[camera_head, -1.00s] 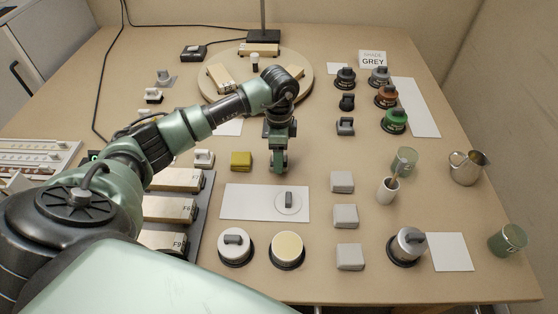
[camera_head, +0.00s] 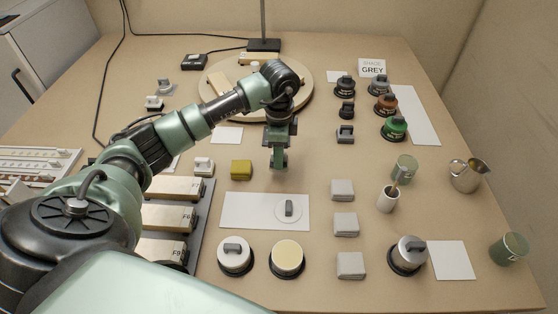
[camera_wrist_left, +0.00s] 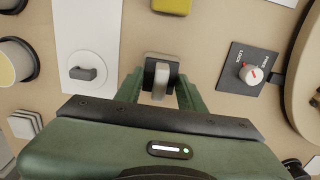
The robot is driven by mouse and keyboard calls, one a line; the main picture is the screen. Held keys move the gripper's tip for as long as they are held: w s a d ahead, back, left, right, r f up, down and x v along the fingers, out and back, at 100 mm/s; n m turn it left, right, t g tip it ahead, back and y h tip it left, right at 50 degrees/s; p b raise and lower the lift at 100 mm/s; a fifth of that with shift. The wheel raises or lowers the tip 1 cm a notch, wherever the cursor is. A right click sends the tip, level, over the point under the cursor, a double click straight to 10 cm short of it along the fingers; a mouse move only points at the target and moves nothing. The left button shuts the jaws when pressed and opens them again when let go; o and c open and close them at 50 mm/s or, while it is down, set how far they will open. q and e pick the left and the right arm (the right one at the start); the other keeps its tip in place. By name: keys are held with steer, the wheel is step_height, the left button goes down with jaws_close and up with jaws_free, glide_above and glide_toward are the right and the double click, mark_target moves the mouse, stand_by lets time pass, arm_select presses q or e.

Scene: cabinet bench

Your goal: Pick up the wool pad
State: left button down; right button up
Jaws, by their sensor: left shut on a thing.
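My left gripper (camera_head: 278,164) is above the table, just behind the white sheet. In the left wrist view its green fingers (camera_wrist_left: 160,92) are shut on a small pad with a pale grey block-like grip (camera_wrist_left: 161,78) and a darker part behind it. I take this for the wool pad; its underside is hidden. In the head view the fingers hide most of it. My right gripper is not in view.
An olive-yellow block (camera_head: 241,170) lies left of the gripper. A white sheet (camera_head: 246,210) with a round lid is in front. Several grey blocks (camera_head: 342,190) stand right. A turntable (camera_head: 300,92) and a knob panel (camera_wrist_left: 246,72) are behind.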

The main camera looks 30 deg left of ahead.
arm_select(q)
step_height(320, 180, up, 17)
steer(key=p, duration=0.1)
steer(key=shift+f, duration=0.2)
